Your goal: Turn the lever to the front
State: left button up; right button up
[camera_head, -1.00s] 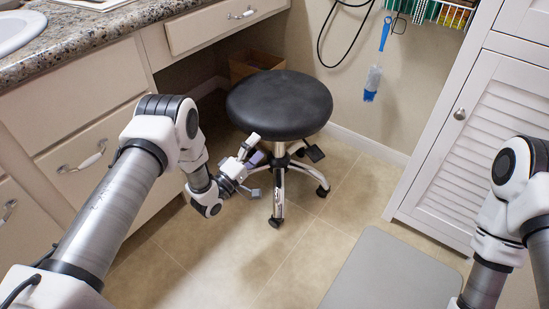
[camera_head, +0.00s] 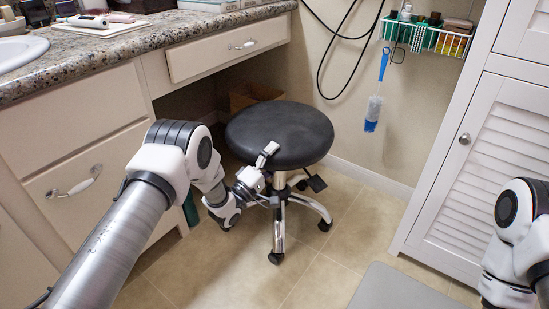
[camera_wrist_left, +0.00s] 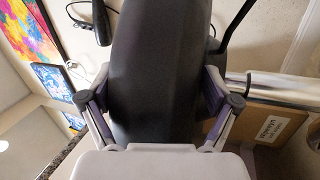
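A round black stool (camera_head: 280,130) on a chrome base stands in front of the counter's knee space. A small black paddle-like piece (camera_head: 316,183) shows under the right side of the seat; I cannot tell whether it is the lever or a foot of the base. My left gripper (camera_head: 268,178) is at the front lower edge of the seat, with its fingers apart. In the left wrist view the open fingers (camera_wrist_left: 157,100) stand on either side of the dark seat, with nothing clearly gripped. My right arm shows at the right edge; its gripper is out of view.
A drawer counter (camera_head: 75,115) stands left, with a cardboard box (camera_head: 250,95) beneath its knee space. A white louvred cabinet (camera_head: 480,150) stands right. A blue brush (camera_head: 375,105) and black cables hang on the wall. A grey panel (camera_head: 405,290) lies low at front right.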

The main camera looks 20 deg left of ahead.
pick_arm(q)
jog(key=shift+f, duration=0.1)
jog(key=c, duration=0.6)
jog(key=shift+o, duration=0.2)
jog(key=shift+w+d+n+t+y+p, duration=0.1)
jog(key=shift+d+n+t+y+p, duration=0.2)
jog(key=shift+d+n+y+p, duration=0.3)
jog(key=y, duration=0.1)
jog(key=d+n+y, duration=0.1)
jog(key=shift+w+d+t+y+p, duration=0.25)
jog(key=shift+d+t+y+p, duration=0.05)
jog(key=shift+t+y, duration=0.1)
jog(key=shift+w+d+n+y, duration=0.15)
jog(key=shift+d+n+y, duration=0.3)
jog(key=shift+y, duration=0.45)
jog(key=shift+a, duration=0.1)
jog(key=o, duration=1.4)
jog(key=shift+f, duration=0.1)
jog(key=shift+o, duration=0.2)
